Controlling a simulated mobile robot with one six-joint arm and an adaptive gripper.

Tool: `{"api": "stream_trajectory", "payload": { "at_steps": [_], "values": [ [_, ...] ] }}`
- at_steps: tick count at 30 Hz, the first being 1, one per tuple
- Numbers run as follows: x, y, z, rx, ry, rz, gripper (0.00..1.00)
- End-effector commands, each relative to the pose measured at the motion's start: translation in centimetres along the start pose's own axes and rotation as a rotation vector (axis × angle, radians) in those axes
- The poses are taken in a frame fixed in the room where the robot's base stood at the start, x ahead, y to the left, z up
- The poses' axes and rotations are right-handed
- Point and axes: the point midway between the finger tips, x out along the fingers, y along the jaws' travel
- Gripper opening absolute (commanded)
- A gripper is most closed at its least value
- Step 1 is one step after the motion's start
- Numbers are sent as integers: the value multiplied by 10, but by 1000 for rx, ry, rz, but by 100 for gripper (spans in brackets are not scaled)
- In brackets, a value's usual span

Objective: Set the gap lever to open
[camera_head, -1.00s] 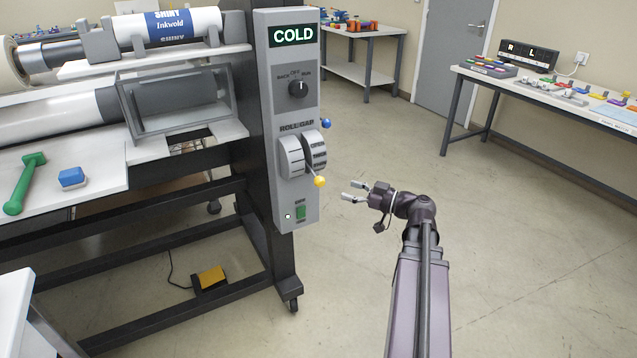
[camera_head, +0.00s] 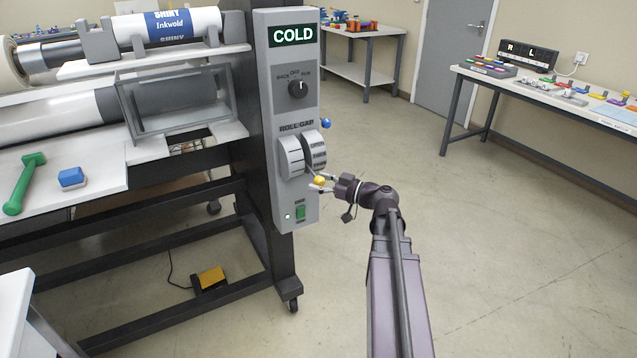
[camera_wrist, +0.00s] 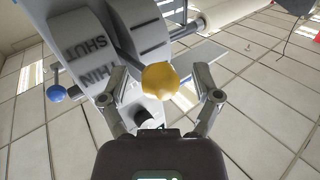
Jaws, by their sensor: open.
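The gap lever ends in a yellow knob (camera_head: 320,181) at the lower end of the grey roll-gap dial (camera_head: 300,155) on the laminator's control column. My gripper (camera_head: 320,184) is open, with its fingers on either side of the knob. In the wrist view the yellow knob (camera_wrist: 160,80) sits between the two spread fingertips (camera_wrist: 164,82), with a gap showing at each side. The dial in the wrist view (camera_wrist: 85,50) reads SHUT and THIN near the lever. The lever's rod runs from the knob into the dial's slot.
The control column (camera_head: 288,100) shows COLD above a black selector knob (camera_head: 298,88). A blue ball knob (camera_head: 326,123) stands out behind the dial. A green switch (camera_head: 300,213) is below. Open floor (camera_head: 500,240) lies to the right. A yellow pedal (camera_head: 211,277) rests under the machine.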

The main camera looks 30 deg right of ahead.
Motion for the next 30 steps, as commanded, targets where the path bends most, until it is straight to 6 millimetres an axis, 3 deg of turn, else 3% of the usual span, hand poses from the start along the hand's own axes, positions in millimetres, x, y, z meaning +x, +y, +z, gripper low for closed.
{"api": "stream_trajectory", "payload": {
  "at_steps": [8, 15, 17, 19, 30],
  "values": [
    [0, 0, 0, 0, 0, 0, 81],
    [0, 0, 0, 0, 0, 0, 13],
    [1, 0, 0, 0, 0, 0, 0],
    [3, -6, 0, 0, 0, 0, 0],
    [-4, 3, -6, 13, -16, 7, 0]
  ]
}}
